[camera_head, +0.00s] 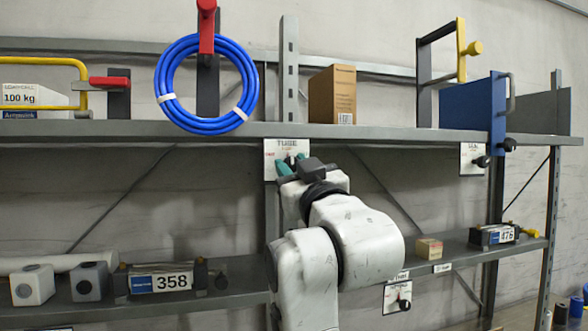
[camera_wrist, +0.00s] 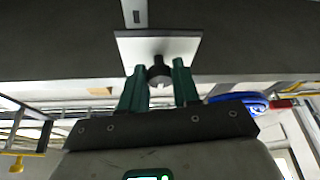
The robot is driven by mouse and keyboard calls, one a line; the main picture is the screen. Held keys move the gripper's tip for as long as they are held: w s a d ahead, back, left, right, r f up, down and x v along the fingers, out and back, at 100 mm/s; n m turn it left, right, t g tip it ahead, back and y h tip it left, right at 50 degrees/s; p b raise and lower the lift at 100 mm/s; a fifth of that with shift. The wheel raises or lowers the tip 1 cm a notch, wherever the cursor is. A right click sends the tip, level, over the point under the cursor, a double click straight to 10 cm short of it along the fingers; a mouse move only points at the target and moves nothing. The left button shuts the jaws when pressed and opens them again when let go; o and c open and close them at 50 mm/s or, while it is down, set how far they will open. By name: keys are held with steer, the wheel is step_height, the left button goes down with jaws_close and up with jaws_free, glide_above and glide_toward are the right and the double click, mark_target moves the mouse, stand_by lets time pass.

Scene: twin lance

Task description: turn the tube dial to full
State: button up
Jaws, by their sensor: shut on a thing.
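The tube dial's white plate (camera_head: 271,158), with lettering that looks like TUBE, is fixed to the shelf's front edge. In the wrist view the plate (camera_wrist: 190,46) is at top centre with the dark dial knob (camera_wrist: 159,72) standing out from it. My gripper (camera_wrist: 158,78) has its two green fingers on either side of the knob, shut on it. In the head view my gripper (camera_head: 290,167) reaches up to the plate and mostly hides the knob. I cannot read which mark the dial points to.
A second dial plate (camera_head: 470,153) hangs on the upper shelf edge at right, and another dial plate (camera_head: 391,295) is on the lower shelf. A blue hose coil (camera_head: 162,85) hangs left of my gripper. A cardboard box (camera_head: 330,95) stands above on the upper shelf.

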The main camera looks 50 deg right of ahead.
steer(key=shift+c, duration=1.2)
steer(key=shift+w+a+m+g+h+b, duration=0.1)
steer(key=shift+m+g+h+b, duration=0.9)
steer(key=shift+m, duration=1.85)
steer(key=shift+w+a+m+g+h+b, duration=0.1)
steer(key=shift+m+g+h+b, duration=0.95)
steer(key=shift+m, duration=1.75)
steer(key=shift+a+m+g+h+b, duration=0.1)
steer(key=shift+m+g+h+b, duration=0.9)
steer(key=shift+m, duration=1.85)
steer(key=shift+y, duration=0.25)
steer(key=o, duration=1.1)
steer(key=shift+c, duration=0.2)
